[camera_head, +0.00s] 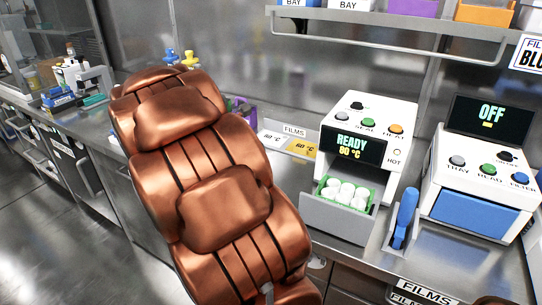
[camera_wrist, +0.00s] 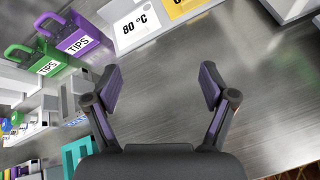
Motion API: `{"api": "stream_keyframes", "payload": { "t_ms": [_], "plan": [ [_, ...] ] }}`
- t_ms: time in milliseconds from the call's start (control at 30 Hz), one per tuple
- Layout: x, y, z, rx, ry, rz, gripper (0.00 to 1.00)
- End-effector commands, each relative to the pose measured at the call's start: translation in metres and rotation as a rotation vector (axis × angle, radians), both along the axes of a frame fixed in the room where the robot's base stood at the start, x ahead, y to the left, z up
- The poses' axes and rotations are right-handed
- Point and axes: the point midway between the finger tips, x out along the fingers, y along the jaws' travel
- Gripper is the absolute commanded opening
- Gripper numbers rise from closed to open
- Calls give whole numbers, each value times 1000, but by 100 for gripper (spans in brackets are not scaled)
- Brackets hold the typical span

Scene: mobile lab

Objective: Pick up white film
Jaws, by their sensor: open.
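The white film (camera_wrist: 135,40) lies flat on the metal bench, marked 80 °C, at the top of the wrist view, partly cut off by the frame edge. In the head view the white film (camera_head: 271,138) lies just right of my copper-coloured arm, by the FILMS label. A yellow film (camera_wrist: 185,8) lies just right of it. My gripper (camera_wrist: 161,84) is open and empty over bare bench, with the white film beyond its fingertips. My arm hides the gripper in the head view.
Purple (camera_wrist: 83,42) and green (camera_wrist: 48,62) TIPS boxes stand left of the white film. A heater unit (camera_head: 366,135) with an open drawer of white-capped tubes stands to the right. A blue-fronted reader (camera_head: 480,185) is farther right.

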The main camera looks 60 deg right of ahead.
Motion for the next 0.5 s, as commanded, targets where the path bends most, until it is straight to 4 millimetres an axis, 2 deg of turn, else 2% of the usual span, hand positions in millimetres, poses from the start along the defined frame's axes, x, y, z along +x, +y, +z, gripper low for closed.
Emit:
{"api": "stream_keyframes", "payload": {
  "t_ms": [33, 200, 333, 500],
  "plan": [
    [8, -18, -25, -26, 63, 45, 83],
    [32, -60, -50, -102, 249, 190, 83],
    [44, -75, -58, -133, 325, 253, 83],
    [48, -87, -63, -141, 355, 276, 83]
  ]
}}
